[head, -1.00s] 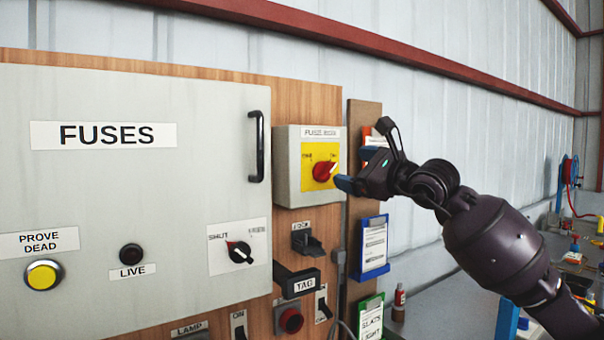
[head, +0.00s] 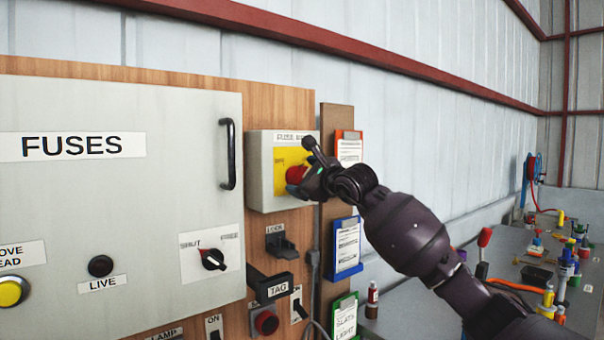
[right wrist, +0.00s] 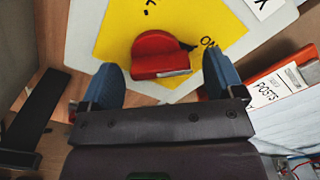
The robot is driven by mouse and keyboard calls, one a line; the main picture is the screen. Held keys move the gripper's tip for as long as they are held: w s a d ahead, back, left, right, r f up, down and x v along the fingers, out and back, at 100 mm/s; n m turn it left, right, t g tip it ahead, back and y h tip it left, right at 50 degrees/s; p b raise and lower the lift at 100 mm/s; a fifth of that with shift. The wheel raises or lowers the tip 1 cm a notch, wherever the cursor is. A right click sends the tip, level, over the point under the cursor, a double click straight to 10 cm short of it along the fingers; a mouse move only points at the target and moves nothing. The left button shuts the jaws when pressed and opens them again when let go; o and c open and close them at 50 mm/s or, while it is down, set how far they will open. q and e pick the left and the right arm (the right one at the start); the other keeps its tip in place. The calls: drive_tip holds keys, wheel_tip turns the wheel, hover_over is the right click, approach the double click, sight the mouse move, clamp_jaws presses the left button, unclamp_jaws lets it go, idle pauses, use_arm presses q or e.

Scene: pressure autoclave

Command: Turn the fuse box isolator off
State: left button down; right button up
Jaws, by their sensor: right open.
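The fuse box isolator is a grey box (head: 260,190) with a yellow plate (head: 285,158) and a red rotary knob (head: 295,174), mounted right of the FUSES cabinet. The knob also shows in the right wrist view (right wrist: 158,54), with "ON" printed on the yellow plate near its right end. My right gripper (head: 306,178) is at the isolator's front and partly hides the knob in the head view. In the right wrist view its blue fingertips (right wrist: 163,82) are apart, one on each side of the knob's near part, with nothing clamped. My left gripper is not in view.
The FUSES cabinet (head: 110,230) has a black handle (head: 230,155) and a SHUT/FREE knob (head: 212,259). A LOCK fitting (head: 279,245) and TAG holder (head: 272,287) sit below the isolator. Clipboards (head: 346,245) hang to its right. A cluttered bench (head: 510,265) stands at right.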

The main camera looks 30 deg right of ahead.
drive_tip(key=shift+w, duration=0.6)
drive_tip(key=shift+c, duration=0.3)
